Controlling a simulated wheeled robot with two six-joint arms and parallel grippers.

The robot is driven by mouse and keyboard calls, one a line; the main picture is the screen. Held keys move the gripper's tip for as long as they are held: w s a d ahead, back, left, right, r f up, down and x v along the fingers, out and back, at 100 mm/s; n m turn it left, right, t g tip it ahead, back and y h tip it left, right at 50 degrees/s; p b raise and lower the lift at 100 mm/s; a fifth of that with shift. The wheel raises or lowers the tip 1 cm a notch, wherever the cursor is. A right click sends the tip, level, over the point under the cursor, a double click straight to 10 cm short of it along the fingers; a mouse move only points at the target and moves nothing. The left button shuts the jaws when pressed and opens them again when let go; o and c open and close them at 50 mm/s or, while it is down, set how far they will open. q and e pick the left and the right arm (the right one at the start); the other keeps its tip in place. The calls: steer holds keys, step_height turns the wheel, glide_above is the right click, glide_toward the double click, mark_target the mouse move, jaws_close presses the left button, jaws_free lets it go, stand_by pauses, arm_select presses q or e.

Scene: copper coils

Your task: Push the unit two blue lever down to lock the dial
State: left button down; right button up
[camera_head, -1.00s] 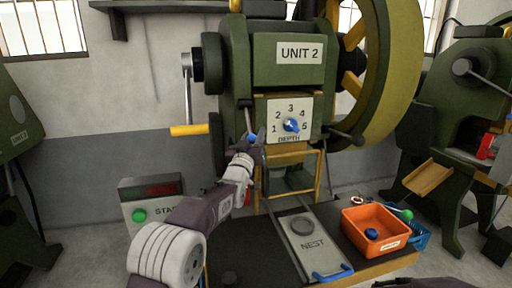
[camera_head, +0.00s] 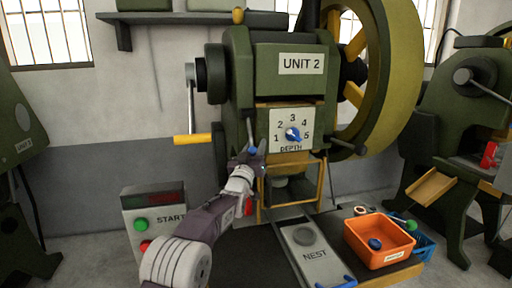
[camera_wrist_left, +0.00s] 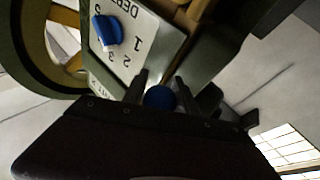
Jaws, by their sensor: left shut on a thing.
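The unit two press carries a white depth dial plate (camera_head: 276,143) with a blue dial knob (camera_head: 293,134); the knob also shows in the left wrist view (camera_wrist_left: 108,32). The blue lever (camera_head: 252,150) hangs left of the plate, with a dark rod above its round blue end. My left gripper (camera_head: 250,159) is shut on the lever's blue end. In the left wrist view the blue ball (camera_wrist_left: 160,97) sits between the two dark fingers, which partly hide it. My right gripper is not in view.
An orange bin (camera_head: 365,254) with a blue piece inside stands right of the NEST plate (camera_head: 310,255). A control box (camera_head: 138,201) with green and red buttons stands at left. A yellow-handled crank (camera_head: 194,139) juts out left of the press. Another green press stands at right.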

arm_select(q)
steer(key=c, duration=1.1)
jaws_free()
steer(key=shift+a+r, duration=0.15)
steer(key=shift+r, duration=0.1)
steer(key=shift+c, duration=0.2)
steer(key=shift+o, duration=0.7)
steer(key=shift+w+f, duration=0.15)
steer(key=b+v, duration=0.1)
steer(key=v, duration=0.8)
steer(key=shift+b, duration=0.4)
